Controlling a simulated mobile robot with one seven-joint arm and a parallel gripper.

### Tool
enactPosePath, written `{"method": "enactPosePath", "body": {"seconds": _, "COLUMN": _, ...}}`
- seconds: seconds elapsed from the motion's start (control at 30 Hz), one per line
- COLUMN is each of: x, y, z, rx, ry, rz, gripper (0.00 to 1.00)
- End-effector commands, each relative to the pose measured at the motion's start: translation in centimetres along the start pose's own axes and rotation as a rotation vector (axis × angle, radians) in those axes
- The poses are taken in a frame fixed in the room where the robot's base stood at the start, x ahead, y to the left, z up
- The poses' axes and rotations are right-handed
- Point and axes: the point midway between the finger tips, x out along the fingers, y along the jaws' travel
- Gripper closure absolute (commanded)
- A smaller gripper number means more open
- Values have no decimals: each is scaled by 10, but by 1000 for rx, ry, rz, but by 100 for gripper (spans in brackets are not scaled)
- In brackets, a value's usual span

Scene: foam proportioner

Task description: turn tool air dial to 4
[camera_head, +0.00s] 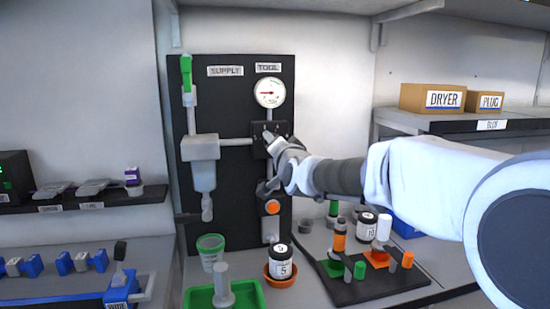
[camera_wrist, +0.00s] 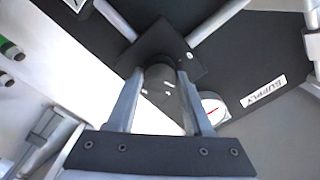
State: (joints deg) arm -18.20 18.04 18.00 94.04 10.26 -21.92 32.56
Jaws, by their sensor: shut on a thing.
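The tool air dial shows in the wrist view as a dark round knob (camera_wrist: 160,76) on a square black plate (camera_wrist: 157,42). My gripper (camera_wrist: 160,82) is shut on this knob, one finger on each side. In the head view my gripper (camera_head: 271,142) reaches the plate below the gauge and hides most of the knob. The dial's numbers and setting cannot be read. The round white gauge (camera_head: 269,93) under the TOOL label (camera_head: 268,67) has a red needle pointing left; it also shows partly in the wrist view (camera_wrist: 212,109).
Left of the dial on the black panel (camera_head: 228,85) are a grey filter bowl (camera_head: 203,170) and a green-handled valve (camera_head: 187,75). Boxes (camera_head: 432,97) sit on the right shelf.

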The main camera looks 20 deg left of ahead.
Motion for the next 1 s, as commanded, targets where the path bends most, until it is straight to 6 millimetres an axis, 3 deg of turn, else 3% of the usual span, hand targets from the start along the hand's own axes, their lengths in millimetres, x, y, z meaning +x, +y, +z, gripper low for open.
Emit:
{"method": "enactPosePath", "body": {"seconds": 0.6, "x": 0, "y": 3, "z": 1, "rx": 540, "ry": 2, "rz": -2, "gripper": 100}}
{"method": "enactPosePath", "body": {"seconds": 1.0, "x": 0, "y": 1, "z": 1, "rx": 708, "ry": 1, "rz": -2, "gripper": 100}}
